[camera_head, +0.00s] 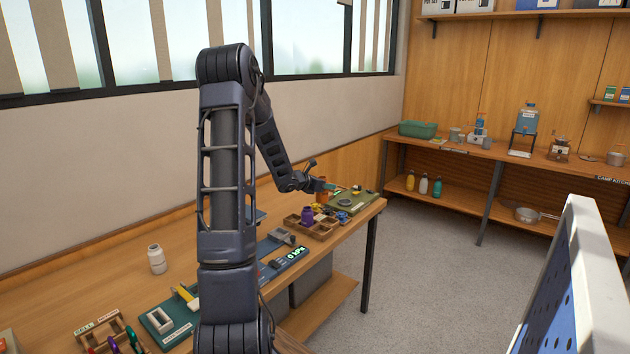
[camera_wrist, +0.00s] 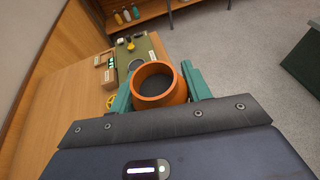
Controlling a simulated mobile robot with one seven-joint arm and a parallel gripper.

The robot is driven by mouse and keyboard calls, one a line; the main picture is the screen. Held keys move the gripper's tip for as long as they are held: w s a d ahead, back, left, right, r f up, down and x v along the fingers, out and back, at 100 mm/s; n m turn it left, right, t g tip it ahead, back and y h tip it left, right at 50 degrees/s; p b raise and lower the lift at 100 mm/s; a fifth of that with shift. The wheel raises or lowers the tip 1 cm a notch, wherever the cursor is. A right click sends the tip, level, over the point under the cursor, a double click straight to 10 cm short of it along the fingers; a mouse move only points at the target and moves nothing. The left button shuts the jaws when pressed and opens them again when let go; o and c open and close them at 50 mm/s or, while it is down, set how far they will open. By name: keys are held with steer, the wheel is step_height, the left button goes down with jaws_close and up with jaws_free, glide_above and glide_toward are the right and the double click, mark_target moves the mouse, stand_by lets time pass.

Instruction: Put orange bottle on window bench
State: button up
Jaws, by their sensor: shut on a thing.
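The orange bottle (camera_wrist: 158,84) is between the teal fingers of my gripper (camera_wrist: 160,92) in the wrist view, with its round orange rim and dark inside facing the camera. In the head view only a small orange patch of the bottle (camera_head: 321,197) shows beside my gripper (camera_head: 326,187), near the bench's far right end. My gripper is shut on the bottle. The window bench (camera_head: 95,287) is the long wooden bench below the windows. Whether the bottle touches anything below it cannot be told.
A wooden tray (camera_head: 293,222) with a purple bottle (camera_head: 307,214) and a green mat (camera_head: 368,198) lie near my gripper. A white bottle (camera_head: 156,259) stands farther left on the bench. Bare wood surrounds it. A shelf unit (camera_head: 490,152) stands across the floor.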

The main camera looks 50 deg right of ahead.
step_height(320, 180, down, 16)
steer(key=shift+r, duration=0.2)
stand_by(0.7)
steer(key=shift+f, duration=0.3)
stand_by(0.4)
steer(key=o, duration=1.2)
steer(key=shift+o, duration=0.2)
steer(key=shift+w+a, duration=0.1)
steer(key=shift+a, duration=0.05)
steer(key=v, duration=1)
steer(key=shift+a+r, duration=0.15)
steer(key=shift+a, duration=0.1)
steer(key=shift+w, duration=0.1)
